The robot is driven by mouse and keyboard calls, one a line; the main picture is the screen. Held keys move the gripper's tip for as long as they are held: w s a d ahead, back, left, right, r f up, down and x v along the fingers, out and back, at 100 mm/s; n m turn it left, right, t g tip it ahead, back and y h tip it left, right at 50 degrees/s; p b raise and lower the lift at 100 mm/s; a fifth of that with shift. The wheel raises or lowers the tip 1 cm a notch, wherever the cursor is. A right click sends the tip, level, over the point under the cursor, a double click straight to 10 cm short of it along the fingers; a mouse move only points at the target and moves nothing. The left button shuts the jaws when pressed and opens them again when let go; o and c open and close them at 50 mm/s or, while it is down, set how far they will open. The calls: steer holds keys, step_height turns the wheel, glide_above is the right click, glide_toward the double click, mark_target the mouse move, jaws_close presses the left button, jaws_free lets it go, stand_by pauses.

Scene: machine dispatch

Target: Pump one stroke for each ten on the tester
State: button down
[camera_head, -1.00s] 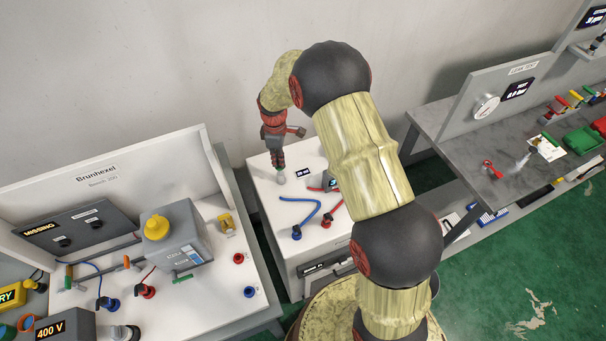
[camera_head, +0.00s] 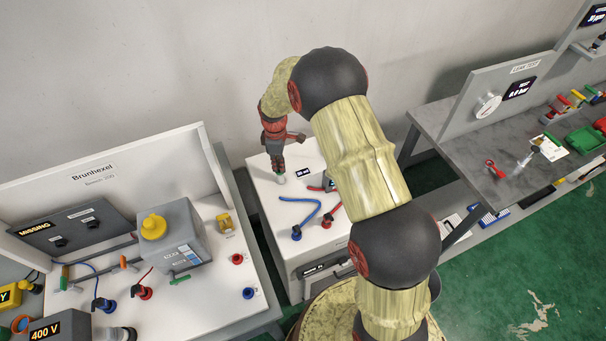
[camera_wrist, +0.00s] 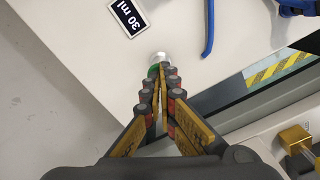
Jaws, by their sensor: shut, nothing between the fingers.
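My gripper (camera_head: 276,170) is shut and empty, pointing down over the left part of a white cabinet top. Its fingertips (camera_wrist: 160,70) are right at a small pale knob with green beside it (camera_wrist: 158,58); the knob also shows under the fingers in the head view (camera_head: 281,180). The fingers partly hide it, and I cannot tell if they touch it. A small black display (camera_wrist: 127,18) reading 30 ml lies near the knob; it also shows in the head view (camera_head: 302,173). A dark device (camera_head: 328,183) beside it is mostly hidden by my arm. I cannot tell which thing is the tester.
A blue lead (camera_head: 300,208) and a red lead (camera_head: 332,212) lie on the cabinet top. The Brunhexel bench (camera_head: 215,290) with a grey box (camera_head: 175,245) stands at left. A grey bench (camera_head: 455,135) with a gauge (camera_head: 487,106) stands at right.

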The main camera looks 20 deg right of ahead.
stand_by(0.4)
steer(key=shift+r+p, duration=1.35)
steer(key=shift+r, duration=1)
step_height(320, 180, up, 6)
steer(key=p, duration=0.3)
steer(key=shift+m, duration=0.3)
